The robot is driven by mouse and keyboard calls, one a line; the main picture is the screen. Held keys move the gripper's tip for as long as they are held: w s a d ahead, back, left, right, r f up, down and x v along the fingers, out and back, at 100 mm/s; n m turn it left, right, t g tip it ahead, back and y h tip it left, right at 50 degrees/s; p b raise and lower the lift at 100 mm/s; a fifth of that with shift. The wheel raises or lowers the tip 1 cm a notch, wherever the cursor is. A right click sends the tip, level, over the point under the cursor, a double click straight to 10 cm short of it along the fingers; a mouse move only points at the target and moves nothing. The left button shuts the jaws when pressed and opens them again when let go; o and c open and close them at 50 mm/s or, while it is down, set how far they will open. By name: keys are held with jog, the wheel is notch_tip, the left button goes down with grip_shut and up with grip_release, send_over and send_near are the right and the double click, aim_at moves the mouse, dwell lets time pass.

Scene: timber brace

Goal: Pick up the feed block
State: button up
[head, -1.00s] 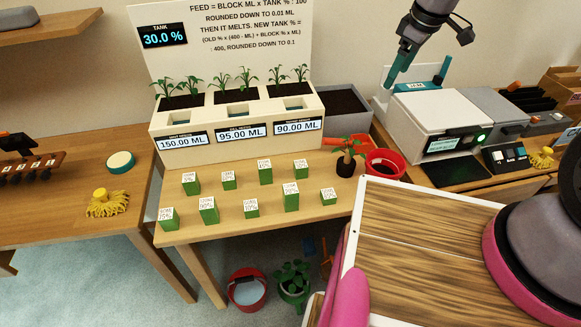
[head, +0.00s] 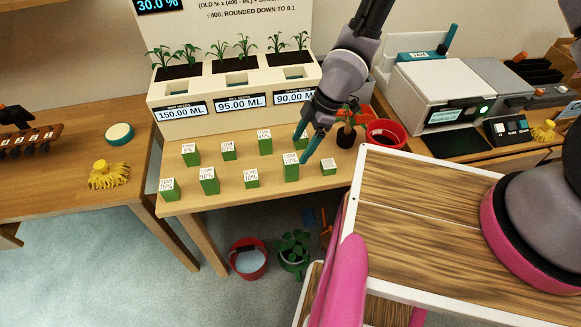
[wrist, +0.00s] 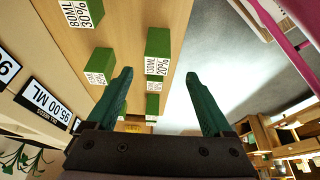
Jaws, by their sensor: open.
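Several green feed blocks with white printed tops stand in two rows on the wooden table. A tall feed block (head: 291,171) is at the right part of the front row, with a small block (head: 328,168) to its right. My gripper (head: 305,148) is open, with teal fingers pointing down, above and close to these blocks and partly covering one behind. In the wrist view my gripper (wrist: 159,76) is open and empty. A block labelled 130 ML 20% (wrist: 158,42) lies ahead between the finger lines, and a block labelled 80 ML 30% (wrist: 85,12) is at upper left. I cannot tell whether the fingers touch any block.
The white planter (head: 235,122) with seedlings and ML displays stands behind the blocks. A potted plant (head: 347,135) and a red pot (head: 385,135) are at the right. A white-and-grey machine (head: 432,95) stands on the right table. My wood-topped body fills the lower right.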

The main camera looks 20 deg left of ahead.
jog(key=x, duration=0.8)
jog(key=shift+w+f, duration=0.25)
grip_shut()
